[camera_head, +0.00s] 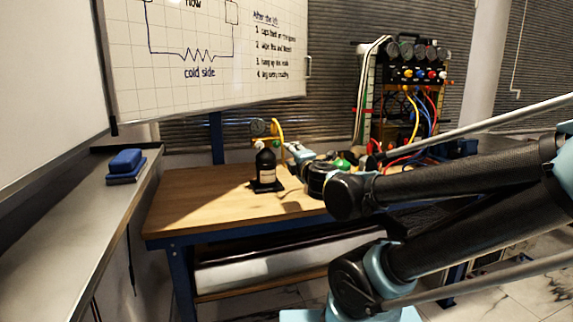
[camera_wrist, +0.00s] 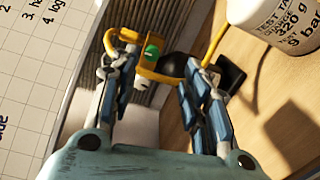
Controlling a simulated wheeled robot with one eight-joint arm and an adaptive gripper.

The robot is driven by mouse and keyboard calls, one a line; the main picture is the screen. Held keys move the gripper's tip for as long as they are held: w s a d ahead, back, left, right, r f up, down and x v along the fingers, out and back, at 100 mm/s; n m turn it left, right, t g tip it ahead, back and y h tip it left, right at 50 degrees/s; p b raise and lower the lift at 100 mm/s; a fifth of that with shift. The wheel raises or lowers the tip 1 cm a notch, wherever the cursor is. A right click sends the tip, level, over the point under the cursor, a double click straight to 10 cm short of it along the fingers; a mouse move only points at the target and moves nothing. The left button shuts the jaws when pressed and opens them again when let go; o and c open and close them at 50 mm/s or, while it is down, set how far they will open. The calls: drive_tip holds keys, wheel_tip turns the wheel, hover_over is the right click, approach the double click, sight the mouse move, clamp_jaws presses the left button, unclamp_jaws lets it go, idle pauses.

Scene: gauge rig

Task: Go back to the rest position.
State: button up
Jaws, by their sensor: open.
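A yellow fitting with a green spot (camera_wrist: 152,52) and a yellow hose (camera_wrist: 214,45) show beyond and between the fingertips. Whether a finger touches the fitting cannot be told. My forearm hides the right part of the bench.
A white test tank (camera_wrist: 280,25) stands close at the upper right in the wrist view. A gauge (camera_head: 258,127) stands behind the bottle. A manifold with coloured hoses (camera_head: 420,75) rises at the back right. The bench's left part is clear.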

drive_tip(key=s+d+f+m+g+h, duration=0.25)
drive_tip(key=d+f+m+h, duration=0.3)
drive_tip(key=d+m, duration=0.35)
drive_tip(key=s+d+f+m+g+h, duration=0.2)
drive_tip(key=d+f+m+g+h, duration=0.2)
drive_tip(key=d+f+m, duration=0.45)
drive_tip(key=s+a+f+m+g+y, duration=0.1)
drive_tip(key=s+f+g, duration=0.3)
drive_tip(key=s, duration=0.4)
drive_tip(key=s+a+f+m+g+y, duration=0.1)
drive_tip(key=s+f+m+g+y, duration=0.2)
drive_tip(key=s, duration=0.4)
drive_tip(key=shift+s+f+m+g, duration=0.45)
drive_tip(key=shift+f+g, duration=0.2)
drive_tip(key=shift+g, duration=0.1)
drive_tip(key=shift+w+y, duration=0.15)
drive_tip(key=shift+y, duration=0.1)
drive_tip(key=shift+w+f, duration=0.2)
drive_tip(key=shift+w, duration=0.15)
